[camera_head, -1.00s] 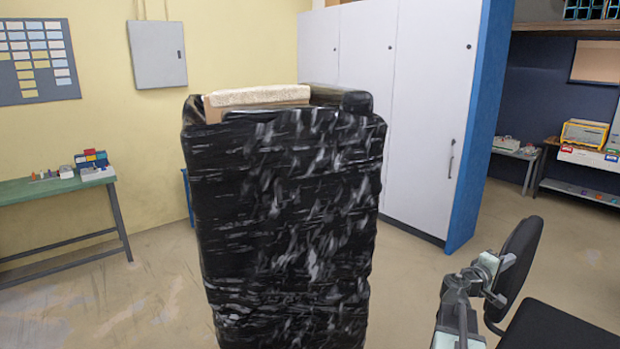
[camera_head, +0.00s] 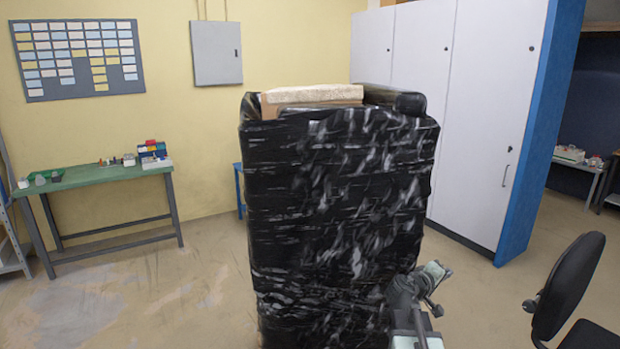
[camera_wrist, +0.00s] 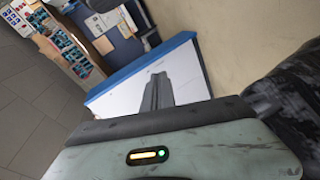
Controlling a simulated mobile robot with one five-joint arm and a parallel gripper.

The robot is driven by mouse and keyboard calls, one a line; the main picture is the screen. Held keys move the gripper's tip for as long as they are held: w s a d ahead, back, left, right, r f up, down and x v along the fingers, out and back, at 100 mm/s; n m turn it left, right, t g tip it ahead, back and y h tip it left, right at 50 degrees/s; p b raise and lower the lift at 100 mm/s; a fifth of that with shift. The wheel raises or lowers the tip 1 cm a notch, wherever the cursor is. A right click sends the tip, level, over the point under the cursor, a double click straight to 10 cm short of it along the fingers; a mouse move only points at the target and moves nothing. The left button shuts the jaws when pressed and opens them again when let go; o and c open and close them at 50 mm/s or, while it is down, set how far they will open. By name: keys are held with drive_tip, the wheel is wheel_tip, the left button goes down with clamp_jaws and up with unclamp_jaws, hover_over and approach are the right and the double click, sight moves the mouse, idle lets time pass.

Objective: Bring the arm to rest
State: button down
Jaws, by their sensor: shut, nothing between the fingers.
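My arm (camera_head: 408,311) shows at the lower middle right of the head view, folded low in front of a black-wrapped stack (camera_head: 335,200). In the wrist view my gripper (camera_wrist: 158,80) has its two dark fingers together, with nothing between them. The fingertips point toward a white cabinet with a blue edge. The gripper's grey-green housing with small lights fills the bottom of that view. I cannot tell from the head view how far the arm is from the stack.
The wrapped stack stands close ahead. A black office chair (camera_head: 565,290) is at right. White cabinets (camera_head: 470,120) stand behind the stack. A green workbench (camera_head: 95,175) with small items is along the left wall. The floor at left (camera_head: 150,290) is clear.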

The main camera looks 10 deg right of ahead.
drive_tip(key=s+a+f+m+g+y, duration=0.1)
drive_tip(key=a+f+y, duration=0.1)
drive_tip(key=a+f, duration=0.35)
drive_tip(key=s+a+f+g+y, duration=0.1)
drive_tip(key=a+f+y, duration=0.1)
drive_tip(key=a, duration=0.6)
drive_tip(key=s+a+f+m+g+y, duration=0.1)
drive_tip(key=a+f+y, duration=0.1)
drive_tip(key=a+f, duration=0.35)
drive_tip(key=s+a+f+g+y, duration=0.2)
drive_tip(key=s+a, duration=0.3)
drive_tip(key=a, duration=0.3)
drive_tip(key=s+a+f+g+y, duration=0.2)
drive_tip(key=s+a+y, duration=0.3)
drive_tip(key=a, duration=0.3)
drive_tip(key=shift+s+f+m+g, duration=0.25)
drive_tip(key=shift+m+g, duration=0.05)
drive_tip(key=shift+m, duration=0.1)
